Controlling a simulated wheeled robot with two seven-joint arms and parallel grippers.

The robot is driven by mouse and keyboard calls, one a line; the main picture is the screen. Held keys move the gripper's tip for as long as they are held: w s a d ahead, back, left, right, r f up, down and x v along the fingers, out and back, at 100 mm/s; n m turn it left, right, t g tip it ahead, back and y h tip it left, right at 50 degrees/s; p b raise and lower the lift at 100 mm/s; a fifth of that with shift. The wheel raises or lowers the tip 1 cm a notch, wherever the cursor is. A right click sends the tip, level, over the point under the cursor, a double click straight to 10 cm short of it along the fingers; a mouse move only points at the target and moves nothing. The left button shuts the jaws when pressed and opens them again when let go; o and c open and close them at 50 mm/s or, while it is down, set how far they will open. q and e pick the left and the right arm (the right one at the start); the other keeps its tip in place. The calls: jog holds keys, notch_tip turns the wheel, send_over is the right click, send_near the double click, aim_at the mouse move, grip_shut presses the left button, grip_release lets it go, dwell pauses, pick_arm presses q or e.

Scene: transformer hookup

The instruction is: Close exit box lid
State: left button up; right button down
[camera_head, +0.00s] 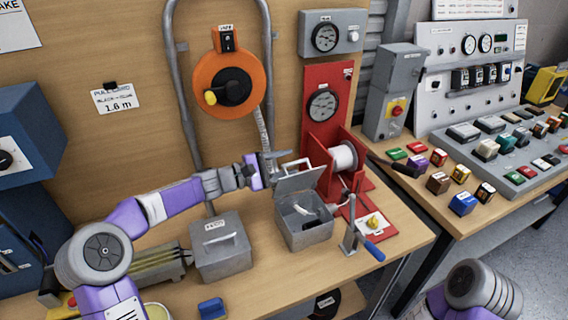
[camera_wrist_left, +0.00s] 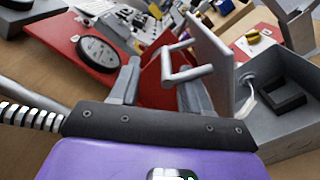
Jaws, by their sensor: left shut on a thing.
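The grey exit box (camera_head: 306,238) stands open on the wooden bench, with something dark and a pale lead inside. Its lid (camera_head: 301,181) is raised, tilted up at the back of the box. My left gripper (camera_head: 272,168) is at the lid's left, shut on the lid's bar handle. The wrist view shows the handle (camera_wrist_left: 188,74) by the fingers, the upright lid plate (camera_wrist_left: 212,45) and the open box (camera_wrist_left: 292,128) to the right. The exact contact is partly hidden. Only a link of my right arm shows at bottom right; its gripper is out of view.
A closed grey box (camera_head: 221,256) with a handle stands left of the exit box. A red stand with a white spool (camera_head: 343,157) is close behind at right. A blue-handled lever (camera_head: 372,249) is at the right. An orange reel (camera_head: 228,84) hangs on the wall.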

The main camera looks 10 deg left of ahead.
pick_arm(q)
jog(key=p+v, duration=0.1)
jog(key=v, duration=0.6)
jog(key=shift+s+a, duration=0.2)
jog(key=shift+a, duration=0.05)
